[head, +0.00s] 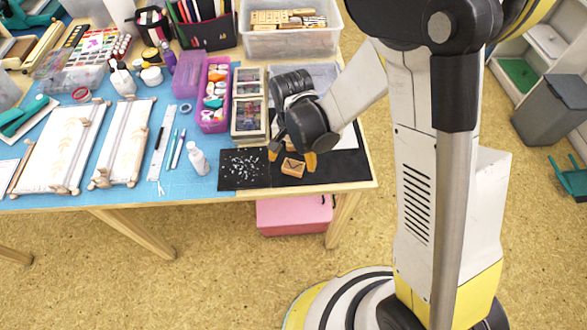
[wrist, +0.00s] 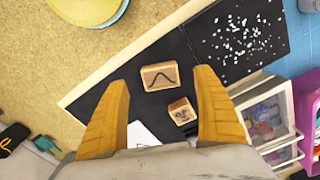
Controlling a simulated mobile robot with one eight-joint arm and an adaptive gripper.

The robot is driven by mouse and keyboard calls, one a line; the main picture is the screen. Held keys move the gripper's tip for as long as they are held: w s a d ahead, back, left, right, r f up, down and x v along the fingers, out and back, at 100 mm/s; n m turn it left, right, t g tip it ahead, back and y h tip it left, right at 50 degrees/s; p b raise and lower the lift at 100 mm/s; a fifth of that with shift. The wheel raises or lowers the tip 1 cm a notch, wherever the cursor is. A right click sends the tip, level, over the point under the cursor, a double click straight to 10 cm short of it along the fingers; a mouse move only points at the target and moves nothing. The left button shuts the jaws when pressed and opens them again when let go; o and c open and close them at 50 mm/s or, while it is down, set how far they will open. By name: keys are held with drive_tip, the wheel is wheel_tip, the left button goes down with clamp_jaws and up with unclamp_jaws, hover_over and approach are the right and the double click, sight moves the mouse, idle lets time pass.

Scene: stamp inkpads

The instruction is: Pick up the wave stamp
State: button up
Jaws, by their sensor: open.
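The wave stamp (wrist: 160,76) is a small wooden block with a black wave curve on its top. It lies on a black mat (wrist: 120,85) near the table's front edge; in the head view the stamp (head: 293,168) shows just in front of my fingertips. My gripper (head: 292,157) is open and empty above the mat, with its orange fingers apart. In the wrist view the gripper (wrist: 164,78) has one finger on each side of the stamp, apart from it in the picture. A second stamp (wrist: 182,111) with a different dark motif lies close by, also between the fingers in view.
A black sheet with white specks (head: 244,169) lies left of the stamp. A stack of framed boxes (head: 249,105) and a pink-purple case (head: 214,95) stand behind it. A white bottle (head: 198,158) stands farther left. The mat's right part is clear.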

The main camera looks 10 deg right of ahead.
sight(293, 167)
wheel_tip(293, 167, down, 5)
drive_tip(key=shift+w+r+b, duration=0.1)
drive_tip(key=shift+b, duration=1.15)
drive_tip(key=shift+r, duration=0.1)
drive_tip(key=c, duration=1.2)
drive_tip(key=shift+c, duration=0.2)
wheel_tip(293, 167, up, 4)
drive_tip(key=p, duration=0.2)
drive_tip(key=shift+r+p, duration=0.1)
drive_tip(key=shift+p, duration=0.2)
drive_tip(key=s+d+r+p, duration=0.3)
drive_tip(key=d+r, duration=0.3)
drive_tip(key=d, duration=0.5)
drive_tip(key=shift+s+r+p, duration=0.3)
drive_tip(key=shift+r+p, duration=0.1)
drive_tip(key=shift+d, duration=0.1)
